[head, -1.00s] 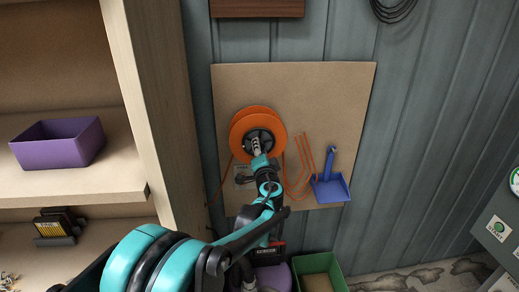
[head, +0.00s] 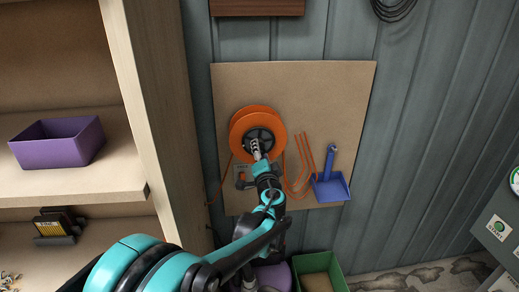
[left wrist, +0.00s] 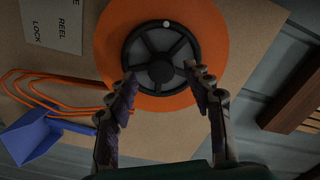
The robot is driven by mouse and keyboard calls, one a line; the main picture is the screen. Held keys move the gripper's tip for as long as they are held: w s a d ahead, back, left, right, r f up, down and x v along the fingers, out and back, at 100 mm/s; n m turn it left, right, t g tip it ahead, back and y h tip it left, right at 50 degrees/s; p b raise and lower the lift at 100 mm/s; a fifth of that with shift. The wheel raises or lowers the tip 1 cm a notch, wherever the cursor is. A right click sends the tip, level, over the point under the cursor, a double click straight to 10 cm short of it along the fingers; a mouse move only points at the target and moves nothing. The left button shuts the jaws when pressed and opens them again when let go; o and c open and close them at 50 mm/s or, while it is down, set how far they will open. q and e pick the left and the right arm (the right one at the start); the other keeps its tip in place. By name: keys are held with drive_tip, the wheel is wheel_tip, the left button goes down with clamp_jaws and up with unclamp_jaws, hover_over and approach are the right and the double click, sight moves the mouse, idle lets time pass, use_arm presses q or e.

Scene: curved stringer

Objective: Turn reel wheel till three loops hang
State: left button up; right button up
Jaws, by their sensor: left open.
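The orange reel (head: 242,126) is mounted on a brown board (head: 340,95) on the wall. Its dark spoked wheel (head: 268,136) faces me; in the left wrist view the wheel (left wrist: 162,72) has a small white knob at its top rim. Orange cord loops (head: 290,178) hang right of the reel; they also show in the left wrist view (left wrist: 50,104). I cannot tell their exact number. My left gripper (head: 256,147) is open in front of the wheel, its fingers near the wheel's two lower sides. Contact is unclear. My right gripper is out of view.
A blue dustpan (head: 331,187) hangs right of the loops. A grey plate (head: 241,176) sits below the reel; a label reading "REEL LOCK" (left wrist: 52,25) shows in the wrist view. A wooden shelf (head: 150,110) stands close on the left. A green bin (head: 330,266) is below.

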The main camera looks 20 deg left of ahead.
use_arm(q)
drive_tip(key=v, duration=0.9)
drive_tip(key=shift+s, duration=0.1)
drive_tip(key=s+a+f+n+g+h+b, duration=0.25)
drive_tip(key=s+f+n+g, duration=0.2)
drive_tip(key=s+f, duration=0.6)
drive_tip(key=s+d+f+n+g+h+b, duration=0.1)
drive_tip(key=s+d+f+g+h+b, duration=0.2)
drive_tip(key=s+d+f+h, duration=0.4)
drive_tip(key=s+d+f, duration=0.5)
drive_tip(key=s, duration=0.2)
drive_tip(key=shift+s+d+g, duration=0.2)
drive_tip(key=shift+s+g, duration=0.1)
drive_tip(key=shift+g, duration=0.05)
drive_tip(key=shift+n, duration=0.25)
